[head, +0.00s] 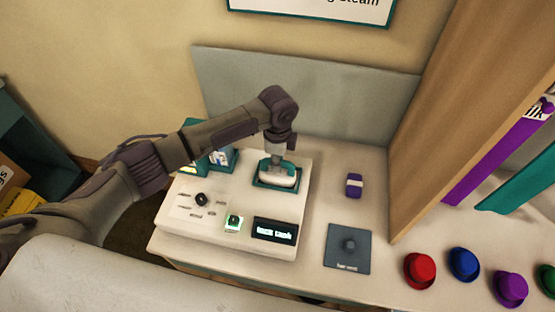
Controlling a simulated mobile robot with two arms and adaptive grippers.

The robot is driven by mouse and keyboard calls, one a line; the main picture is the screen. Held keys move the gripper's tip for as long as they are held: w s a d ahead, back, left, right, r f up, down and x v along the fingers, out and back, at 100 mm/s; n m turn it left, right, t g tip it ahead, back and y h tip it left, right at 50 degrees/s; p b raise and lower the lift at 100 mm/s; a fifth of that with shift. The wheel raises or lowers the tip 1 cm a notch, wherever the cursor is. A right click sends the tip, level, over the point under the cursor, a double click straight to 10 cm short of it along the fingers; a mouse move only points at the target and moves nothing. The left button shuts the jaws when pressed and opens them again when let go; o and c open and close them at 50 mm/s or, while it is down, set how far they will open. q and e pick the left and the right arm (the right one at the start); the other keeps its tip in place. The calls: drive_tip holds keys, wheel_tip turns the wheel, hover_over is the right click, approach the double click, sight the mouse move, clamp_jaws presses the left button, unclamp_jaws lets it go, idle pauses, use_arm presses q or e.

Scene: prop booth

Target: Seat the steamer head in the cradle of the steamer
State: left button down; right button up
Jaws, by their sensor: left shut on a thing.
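The steamer (180,228) is a low white unit with a black knob, a lit green button and a lit display on top. Its teal-edged cradle (258,184) is at the back right of the unit. The pale steamer head (281,180) shows at the cradle, within its outline; I cannot tell whether it touches the bottom or hangs just above. My left gripper (278,158) points down over the cradle, shut on the steamer head, and its fingers hide part of it. My right gripper is not in view.
A teal tank (216,161) stands at the steamer's back left, beside my arm. Red (420,270), blue (464,263) and purple (510,287) hats sit farther right. A wooden panel (440,120) rises behind.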

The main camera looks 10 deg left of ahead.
use_arm(q)
drive_tip(key=c, duration=1)
unclamp_jaws()
drive_tip(key=shift+r, duration=0.1)
wheel_tip(320, 180, up, 12)
drive_tip(key=shift+s, duration=0.1)
